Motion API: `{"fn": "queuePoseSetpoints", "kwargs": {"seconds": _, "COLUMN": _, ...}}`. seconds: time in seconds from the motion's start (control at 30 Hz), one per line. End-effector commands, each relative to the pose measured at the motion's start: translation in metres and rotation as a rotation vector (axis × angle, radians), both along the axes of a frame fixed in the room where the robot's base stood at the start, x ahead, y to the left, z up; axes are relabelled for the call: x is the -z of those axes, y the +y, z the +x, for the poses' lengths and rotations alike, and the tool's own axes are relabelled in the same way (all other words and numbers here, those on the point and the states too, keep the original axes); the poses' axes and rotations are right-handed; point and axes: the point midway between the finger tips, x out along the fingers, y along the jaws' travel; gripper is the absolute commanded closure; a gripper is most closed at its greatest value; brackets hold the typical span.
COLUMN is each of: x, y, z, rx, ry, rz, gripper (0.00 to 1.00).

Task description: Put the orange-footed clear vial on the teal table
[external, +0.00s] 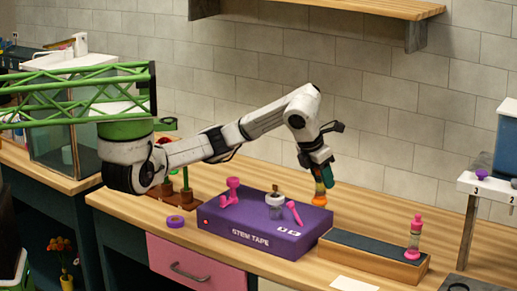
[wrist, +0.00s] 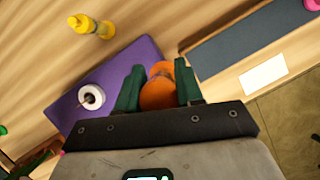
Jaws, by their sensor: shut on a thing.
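My gripper (external: 318,178) is above the right end of the purple box, shut on the orange-footed vial (external: 319,198). In the wrist view its round orange end (wrist: 157,95) sits between the two dark green fingers of my gripper (wrist: 158,88). The fingers hide most of the vial's clear body. No tabletop in view is plainly teal. Dark teal panels (external: 112,250) show under the wooden bench (external: 350,208), and similar panels show under the left bench (external: 75,185); I cannot tell which one is the teal table.
A yellow object (wrist: 90,26) is on the wood. A glass tank (external: 60,140) is left.

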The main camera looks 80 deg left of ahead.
Motion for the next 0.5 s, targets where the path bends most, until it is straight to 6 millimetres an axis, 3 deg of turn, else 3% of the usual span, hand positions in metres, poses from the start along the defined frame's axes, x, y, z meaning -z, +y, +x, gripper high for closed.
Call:
{"fn": "queuePoseSetpoints", "kwargs": {"seconds": 0.37, "x": 0.034, "y": 0.008, "z": 0.08, "rx": -0.002, "ry": 0.002, "rz": -0.001, "gripper": 1.0}}
{"fn": "queuePoseSetpoints", "kwargs": {"seconds": 0.5, "x": 0.06, "y": 0.01, "z": 0.1, "rx": -0.002, "ry": 0.002, "rz": -0.001, "gripper": 1.0}}
